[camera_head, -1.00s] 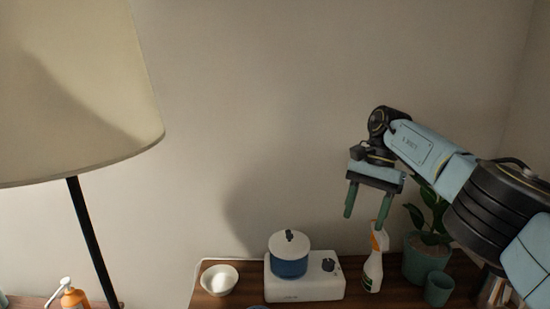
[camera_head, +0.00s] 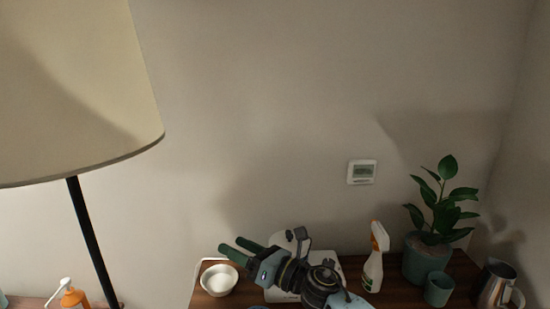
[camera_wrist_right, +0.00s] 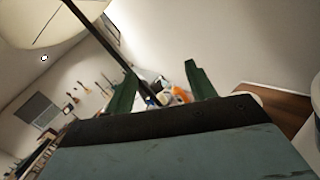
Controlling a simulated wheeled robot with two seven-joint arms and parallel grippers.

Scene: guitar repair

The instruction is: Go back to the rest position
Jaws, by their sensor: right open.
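My right gripper (camera_head: 236,249) is low in the head view, in front of the table. Its two green fingers point left, stand apart and hold nothing. My right wrist covers most of the white hot plate (camera_head: 272,296) and the pot on it. In the right wrist view, the same open fingers (camera_wrist_right: 160,90) show with an empty gap between them. My left gripper is in neither view.
A white bowl (camera_head: 219,279) stands left of the hot plate. A spray bottle (camera_head: 373,270), potted plant (camera_head: 426,258), green cup (camera_head: 438,289) and metal pitcher (camera_head: 493,286) stand to the right. A lamp (camera_head: 75,85) and orange bottle (camera_head: 74,299) are at left.

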